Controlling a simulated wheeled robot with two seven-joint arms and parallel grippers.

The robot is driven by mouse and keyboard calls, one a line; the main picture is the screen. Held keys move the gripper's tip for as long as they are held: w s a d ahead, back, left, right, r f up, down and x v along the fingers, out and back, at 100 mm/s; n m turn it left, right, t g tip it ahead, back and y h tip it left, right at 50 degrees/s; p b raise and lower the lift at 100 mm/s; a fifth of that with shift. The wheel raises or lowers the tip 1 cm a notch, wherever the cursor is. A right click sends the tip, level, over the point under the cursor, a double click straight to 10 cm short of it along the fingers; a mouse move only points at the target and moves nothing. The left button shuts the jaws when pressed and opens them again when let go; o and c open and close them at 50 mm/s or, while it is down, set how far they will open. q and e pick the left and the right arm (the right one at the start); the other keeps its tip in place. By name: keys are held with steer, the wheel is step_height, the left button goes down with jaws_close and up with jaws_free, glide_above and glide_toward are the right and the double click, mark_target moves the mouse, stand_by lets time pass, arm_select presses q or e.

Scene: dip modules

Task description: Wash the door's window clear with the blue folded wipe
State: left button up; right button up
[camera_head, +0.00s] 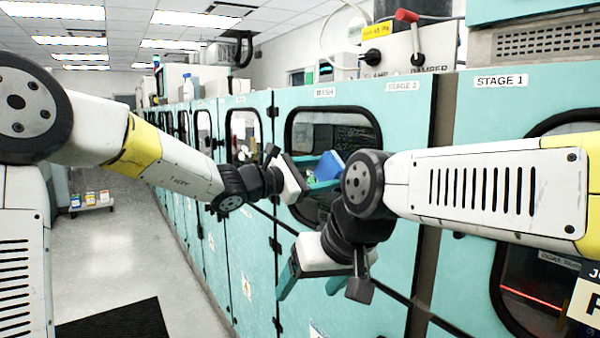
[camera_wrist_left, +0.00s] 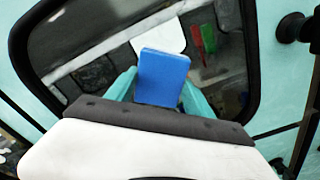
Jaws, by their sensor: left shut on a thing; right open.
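The blue folded wipe (camera_head: 330,165) is held between the teal fingers of my left gripper (camera_head: 318,178), in front of the lower part of the door's window (camera_head: 345,128). In the left wrist view the wipe (camera_wrist_left: 163,77) stands between the two fingers (camera_wrist_left: 160,92) and covers part of the dark glass (camera_wrist_left: 110,48). I cannot tell whether it touches the glass. A pale patch and red and green shapes show in the glass. My right gripper (camera_head: 312,284) is open and empty, lower down in front of the door.
A row of teal cabinets with black-framed windows runs back to the left. A Stage 1 door (camera_head: 480,130) is at the right. A dark mat (camera_head: 115,320) lies on the aisle floor, and small containers (camera_head: 90,199) stand farther back. The aisle middle is clear.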

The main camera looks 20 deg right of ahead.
mark_target(335, 175)
arm_select(q)
steer(key=shift+s+d, duration=0.35)
steer(key=shift+s, duration=0.55)
steer(key=shift+s+d, duration=0.35)
steer(key=shift+s, duration=0.5)
steer(key=shift+w+a, duration=0.4)
steer(key=shift+w, duration=0.45)
steer(key=shift+w+a, duration=0.35)
steer(key=shift+w, duration=0.5)
steer(key=shift+w+a, duration=0.55)
steer(key=shift+w, duration=1.1)
steer(key=shift+w+a, duration=0.55)
steer(key=shift+w, duration=1.1)
steer(key=shift+w+a, duration=0.55)
steer(key=shift+w, duration=1.1)
steer(key=shift+a, duration=0.15)
steer(key=shift+v, duration=2.85)
steer(key=shift+v, duration=1.45)
